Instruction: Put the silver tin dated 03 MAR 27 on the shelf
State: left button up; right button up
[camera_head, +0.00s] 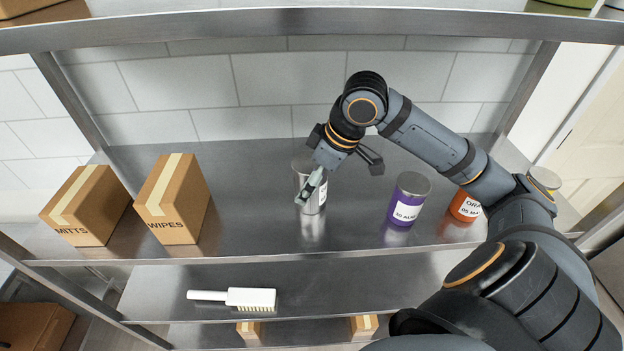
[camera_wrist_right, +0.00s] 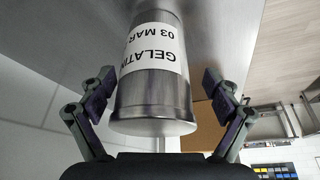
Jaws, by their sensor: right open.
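The silver tin (camera_head: 319,204) stands upright on the metal shelf (camera_head: 270,235), near the middle. Its white label, readable upside down in the right wrist view as GELATIN 03 MAR, shows on the tin (camera_wrist_right: 155,95); the year is cut off. My right gripper (camera_head: 340,180) is open at the tin, with one finger in front of it and one to its right in the head view. In the wrist view the fingers (camera_wrist_right: 158,85) are on both sides of the tin, with gaps showing. My left gripper is not in view.
A purple tin (camera_head: 409,190) and an orange tin (camera_head: 466,205) stand to the right; my right arm partly hides the orange one. Boxes marked MITTS (camera_head: 90,205) and WIPES (camera_head: 172,200) stand at left. A white brush (camera_head: 250,298) lies on the shelf below.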

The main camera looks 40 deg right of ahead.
jog(key=shift+w+d, duration=0.1)
jog(key=shift+w, duration=0.05)
jog(key=shift+s+d+r+b, duration=0.15)
jog(key=shift+s+r+b, duration=0.05)
jog(key=shift+r+b, duration=0.2)
jog(key=b+v, duration=0.1)
jog(key=v, duration=0.4)
jog(key=shift+s+r, duration=0.1)
jog(key=shift+r, duration=0.25)
jog(key=shift+s+r, duration=0.15)
jog(key=shift+r, duration=0.25)
